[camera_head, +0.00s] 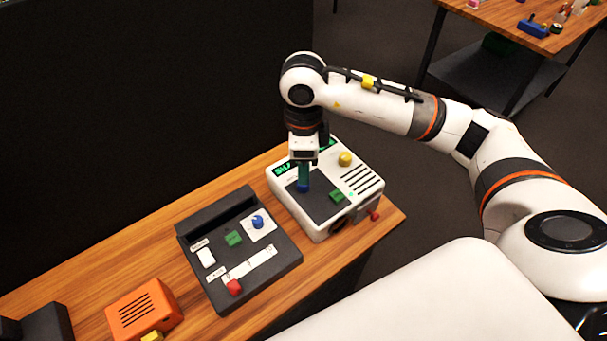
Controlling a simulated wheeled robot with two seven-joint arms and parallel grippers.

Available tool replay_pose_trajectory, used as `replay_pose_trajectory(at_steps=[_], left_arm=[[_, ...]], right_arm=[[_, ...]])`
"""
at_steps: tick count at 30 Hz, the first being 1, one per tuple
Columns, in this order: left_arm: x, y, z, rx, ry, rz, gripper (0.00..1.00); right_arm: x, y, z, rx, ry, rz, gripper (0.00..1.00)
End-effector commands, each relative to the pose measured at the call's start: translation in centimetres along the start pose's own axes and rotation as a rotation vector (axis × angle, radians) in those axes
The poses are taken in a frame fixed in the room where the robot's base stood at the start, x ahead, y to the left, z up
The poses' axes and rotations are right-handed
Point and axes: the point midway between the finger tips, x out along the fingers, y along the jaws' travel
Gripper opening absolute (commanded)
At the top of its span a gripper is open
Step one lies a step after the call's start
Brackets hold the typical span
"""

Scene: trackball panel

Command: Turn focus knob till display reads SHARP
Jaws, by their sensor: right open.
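A white device (320,232) sits near the right end of the wooden bench. Its dark display (284,169) shows green letters that look like "SH" at the left; my gripper covers the middle, so I cannot read the whole word. A blue knob (303,188) stands on the device's dark top panel. My right gripper (303,180) points straight down at this knob, fingers open, with the tips at or just above it. The gripper partly hides the knob, and I cannot tell if they touch. My left gripper is out of view.
The device also has a yellow knob (345,159), a green block (337,196) and a red part (375,216). An orange box (141,308) is farther left.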

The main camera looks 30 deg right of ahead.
Motion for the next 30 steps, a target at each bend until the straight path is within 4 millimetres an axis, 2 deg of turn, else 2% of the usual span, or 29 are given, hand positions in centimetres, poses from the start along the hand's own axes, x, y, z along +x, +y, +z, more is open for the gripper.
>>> replay_pose_trajectory(at_steps=[3, 6, 12, 30], left_arm=[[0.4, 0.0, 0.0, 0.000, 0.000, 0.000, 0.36], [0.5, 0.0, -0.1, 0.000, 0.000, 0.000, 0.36], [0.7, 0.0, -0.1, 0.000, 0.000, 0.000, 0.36], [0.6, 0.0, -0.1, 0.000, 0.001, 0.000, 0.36]], right_arm=[[-2.6, 0.1, -0.1, -0.001, 0.003, 0.005, 0.48], [-4.4, 0.0, 0.0, -0.001, 0.002, 0.003, 0.48], [-6.4, 0.0, 0.0, -0.001, 0.000, 0.001, 0.48], [-6.7, 0.0, 0.0, 0.000, -0.001, -0.001, 0.48]])
